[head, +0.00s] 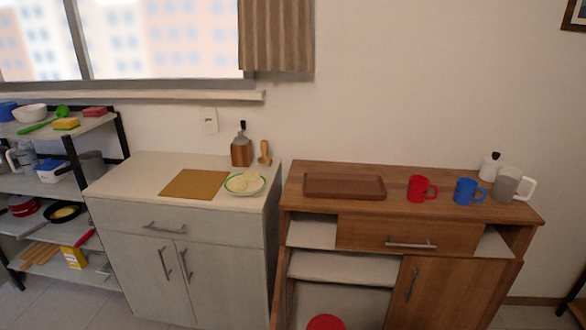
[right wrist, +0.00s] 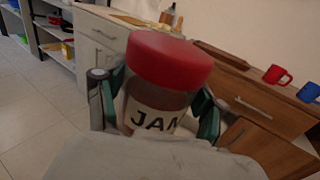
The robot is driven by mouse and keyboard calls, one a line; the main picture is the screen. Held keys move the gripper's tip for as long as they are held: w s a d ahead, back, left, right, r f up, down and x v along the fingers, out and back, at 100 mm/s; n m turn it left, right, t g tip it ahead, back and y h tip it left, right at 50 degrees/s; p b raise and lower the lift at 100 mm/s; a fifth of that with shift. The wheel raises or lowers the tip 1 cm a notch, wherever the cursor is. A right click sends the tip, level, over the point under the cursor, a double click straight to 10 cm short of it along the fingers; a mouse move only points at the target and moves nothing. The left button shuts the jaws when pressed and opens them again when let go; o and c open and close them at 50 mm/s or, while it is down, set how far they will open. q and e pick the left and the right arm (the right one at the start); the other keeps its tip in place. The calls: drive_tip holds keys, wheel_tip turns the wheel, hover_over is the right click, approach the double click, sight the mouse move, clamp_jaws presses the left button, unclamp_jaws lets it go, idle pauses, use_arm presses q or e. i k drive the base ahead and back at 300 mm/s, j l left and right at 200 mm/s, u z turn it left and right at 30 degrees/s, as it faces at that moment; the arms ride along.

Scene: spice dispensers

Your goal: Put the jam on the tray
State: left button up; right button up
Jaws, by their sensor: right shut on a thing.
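The jam jar (right wrist: 155,112) has a red lid and a pale label reading "JAM". It fills the middle of the right wrist view. My right gripper (right wrist: 154,100) is shut on it, with a finger on each side. A red round shape, likely the jar's lid (head: 326,322), shows at the bottom edge of the head view, in front of the brown cabinet. The tray (head: 344,187) is flat, brown and empty on the left part of the cabinet top; it also shows behind the jar in the right wrist view (right wrist: 222,56). My left gripper is in neither view.
On the brown cabinet top (head: 296,190), a red mug (head: 420,188), a blue mug (head: 467,191) and a grey mug (head: 510,184) stand right of the tray. A white counter (head: 140,172) with a board and plate stands left, across a narrow gap.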

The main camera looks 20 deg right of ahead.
sight(319, 188)
drive_tip(key=i+l+u, duration=0.1)
drive_tip(key=l, duration=0.3)
drive_tip(key=i+l+u, duration=0.1)
drive_tip(key=l, duration=0.3)
drive_tip(key=i+l+u, duration=0.1)
drive_tip(key=i+l, duration=0.15)
drive_tip(key=l, duration=0.15)
drive_tip(key=i+l+u, duration=0.15)
drive_tip(key=l, duration=0.25)
drive_tip(key=l+u, duration=0.1)
drive_tip(key=l, duration=0.35)
